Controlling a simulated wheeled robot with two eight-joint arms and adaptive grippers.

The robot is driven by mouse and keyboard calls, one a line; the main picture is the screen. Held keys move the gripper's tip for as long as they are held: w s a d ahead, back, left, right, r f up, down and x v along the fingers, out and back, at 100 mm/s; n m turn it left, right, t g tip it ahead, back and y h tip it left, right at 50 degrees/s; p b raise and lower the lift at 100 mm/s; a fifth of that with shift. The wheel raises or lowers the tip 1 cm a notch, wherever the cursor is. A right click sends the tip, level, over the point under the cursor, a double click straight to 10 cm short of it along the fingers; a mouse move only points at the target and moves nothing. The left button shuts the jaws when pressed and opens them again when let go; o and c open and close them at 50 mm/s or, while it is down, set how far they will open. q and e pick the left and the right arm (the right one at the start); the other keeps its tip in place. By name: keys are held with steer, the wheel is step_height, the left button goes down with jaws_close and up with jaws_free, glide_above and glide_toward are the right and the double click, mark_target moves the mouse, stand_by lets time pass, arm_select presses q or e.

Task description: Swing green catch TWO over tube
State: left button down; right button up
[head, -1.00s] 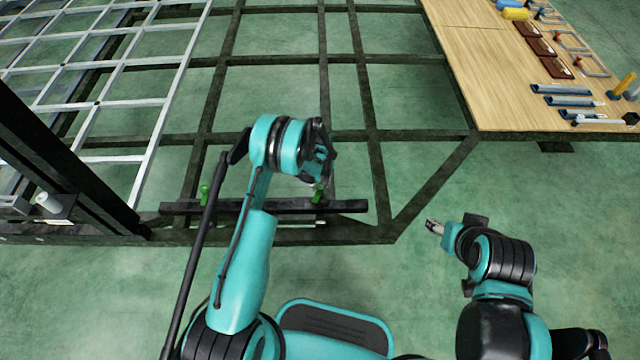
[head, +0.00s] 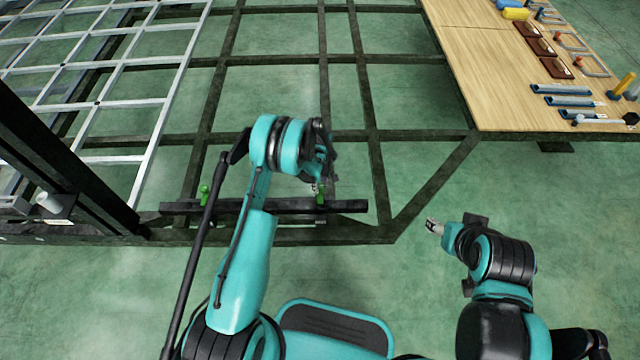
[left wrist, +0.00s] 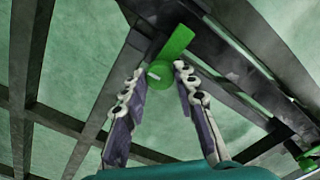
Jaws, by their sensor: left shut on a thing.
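Two green catches sit on the dark crossbar (head: 270,207) at the near side of the chassis. One green catch (head: 204,192) stands at the left, clear of my grippers. My left gripper (head: 318,184) is at the right green catch (head: 321,197). In the left wrist view my left gripper (left wrist: 159,70) has its fingers on either side of this green catch (left wrist: 176,42), shut on it near its round end. The far catch (left wrist: 309,161) shows at the lower right there. No number is readable on either catch. My right gripper (head: 433,226) hangs over bare floor, too small to judge.
Dark chassis beams (head: 288,137) form a grid around the left arm. A wooden table (head: 490,60) with several tubes (head: 567,101) and small parts stands at the upper right. A pale lattice frame (head: 150,102) lies at the left. Floor around my right gripper is clear.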

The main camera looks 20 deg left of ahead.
mark_target(320, 186)
arm_select(q)
steer(key=c, duration=1.2)
jaws_free()
step_height(320, 186, up, 12)
